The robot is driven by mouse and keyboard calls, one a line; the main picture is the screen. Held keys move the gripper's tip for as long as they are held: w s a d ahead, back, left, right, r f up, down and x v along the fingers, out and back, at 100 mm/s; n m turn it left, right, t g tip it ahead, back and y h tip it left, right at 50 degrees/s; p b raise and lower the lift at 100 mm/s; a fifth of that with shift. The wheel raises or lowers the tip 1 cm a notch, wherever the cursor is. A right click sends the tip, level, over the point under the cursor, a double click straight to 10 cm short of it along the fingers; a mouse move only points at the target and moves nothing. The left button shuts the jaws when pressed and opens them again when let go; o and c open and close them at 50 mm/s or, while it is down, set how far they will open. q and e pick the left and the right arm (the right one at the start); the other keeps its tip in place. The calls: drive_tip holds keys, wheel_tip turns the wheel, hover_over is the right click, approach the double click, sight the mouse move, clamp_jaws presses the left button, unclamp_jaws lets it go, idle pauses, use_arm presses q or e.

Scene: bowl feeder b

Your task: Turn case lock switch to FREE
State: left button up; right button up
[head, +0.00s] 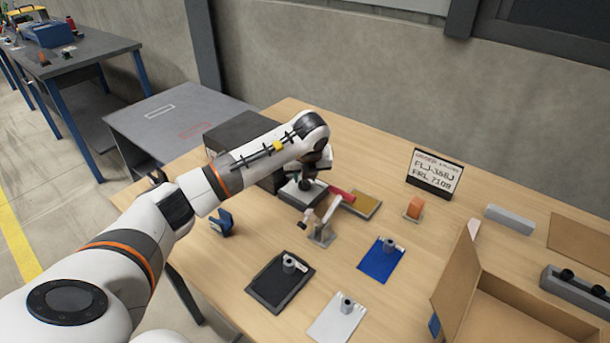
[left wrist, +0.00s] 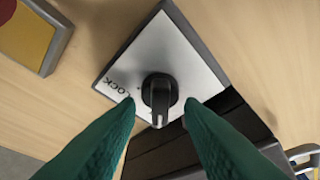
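The case lock switch is a black rotary knob (left wrist: 158,92) on a silver plate (left wrist: 170,48) with a dark edge. In the left wrist view its white pointer mark faces the bottom of the picture. The word LOCK shows on the plate left of the knob; no FREE label can be read. My left gripper (left wrist: 159,106) is open, with one green finger on each side of the knob and gaps visible between. In the head view the switch plate (head: 292,193) lies under my left gripper (head: 308,178), beside a black case (head: 240,135). My right gripper is not in view.
A yellow pad in a grey tray (head: 365,205) and a red item (head: 342,193) lie right of the switch. A small metal stand (head: 321,232) is in front. Mats with small cylinders, a sign (head: 434,174) and an open cardboard box (head: 500,315) occupy the table.

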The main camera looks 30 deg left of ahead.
use_arm(q)
drive_tip(key=b+v, duration=0.1)
drive_tip(key=v, duration=1)
drive_tip(key=shift+r, duration=0.25)
